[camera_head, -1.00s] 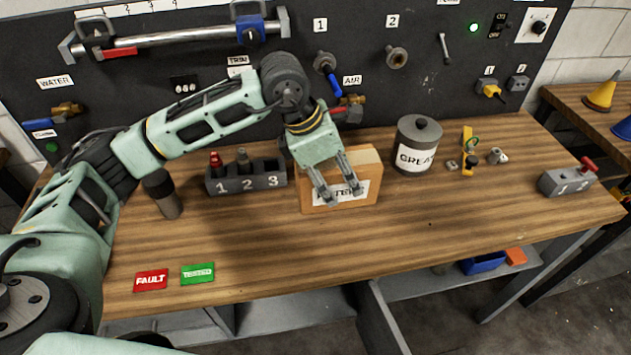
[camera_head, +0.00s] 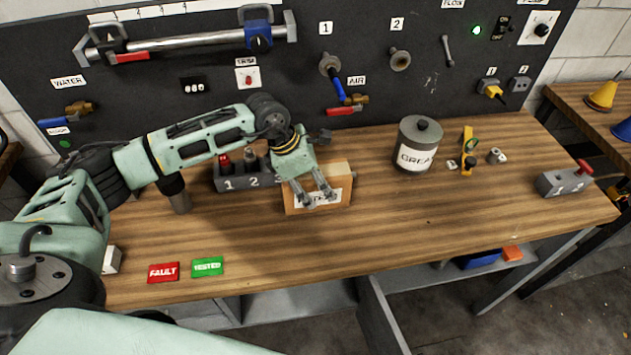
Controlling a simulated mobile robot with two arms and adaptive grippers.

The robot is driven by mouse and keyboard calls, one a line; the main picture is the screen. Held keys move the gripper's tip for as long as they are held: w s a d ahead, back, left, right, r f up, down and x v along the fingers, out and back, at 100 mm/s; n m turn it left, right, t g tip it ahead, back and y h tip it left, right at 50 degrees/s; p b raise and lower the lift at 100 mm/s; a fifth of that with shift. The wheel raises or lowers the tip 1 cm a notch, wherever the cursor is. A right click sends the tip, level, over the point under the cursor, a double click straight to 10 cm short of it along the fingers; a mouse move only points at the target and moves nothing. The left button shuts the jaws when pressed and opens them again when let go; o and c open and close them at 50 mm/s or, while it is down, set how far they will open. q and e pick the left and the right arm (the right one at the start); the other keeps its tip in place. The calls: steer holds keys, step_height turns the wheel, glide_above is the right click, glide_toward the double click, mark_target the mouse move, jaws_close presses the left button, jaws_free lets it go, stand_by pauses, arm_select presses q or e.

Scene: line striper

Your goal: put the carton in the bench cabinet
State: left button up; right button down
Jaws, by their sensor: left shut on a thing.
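The carton (camera_head: 341,188) is a tan box with a white label, at the middle of the wooden bench, right of the numbered block. My left gripper (camera_head: 317,200) reaches down over it from behind and is shut on it. The fingers cover part of its label and top. I cannot tell whether its bottom touches the bench. Below the bench top, the grey bench cabinet (camera_head: 295,313) shows only in part, with an upright grey panel to its right. The bench top hides most of its inside. My right gripper is out of view.
A grease can (camera_head: 417,160) stands to the right. Red FAULT (camera_head: 163,272) and green TESTED (camera_head: 208,266) plates lie at the front left. The bench's front middle is clear.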

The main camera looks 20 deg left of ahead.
arm_select(q)
steer(key=shift+f, duration=0.15)
steer(key=o, duration=1.5)
